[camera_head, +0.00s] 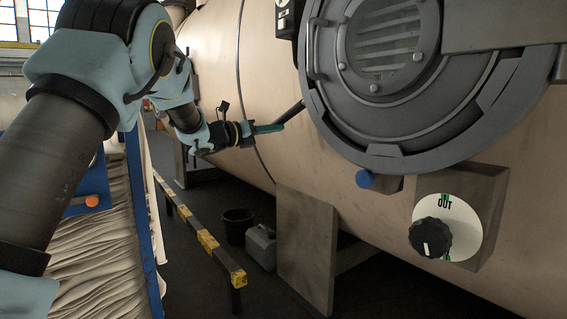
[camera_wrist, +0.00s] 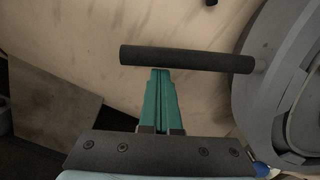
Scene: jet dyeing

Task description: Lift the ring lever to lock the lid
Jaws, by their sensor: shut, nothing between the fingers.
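The round grey lid (camera_head: 390,70) with a slatted window sits closed against its ring on the beige tank, at the upper right of the head view. The ring lever (camera_head: 292,113) is a short dark bar sticking out from the ring's left side. In the wrist view the lever (camera_wrist: 188,59) runs across the picture to the ring (camera_wrist: 262,90) at the right. My gripper (camera_head: 268,128) has green fingers, shut and empty. In the wrist view the fingertips (camera_wrist: 160,72) meet the lever's lower edge, near its free end; I cannot tell whether they touch it.
A control box with a black knob (camera_head: 430,237) and a blue knob (camera_head: 365,179) are below the lid. A yellow-and-black rail (camera_head: 207,240), a bucket (camera_head: 238,225) and a grey can (camera_head: 261,247) stand on the floor. Cloth (camera_head: 100,230) lies at the left.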

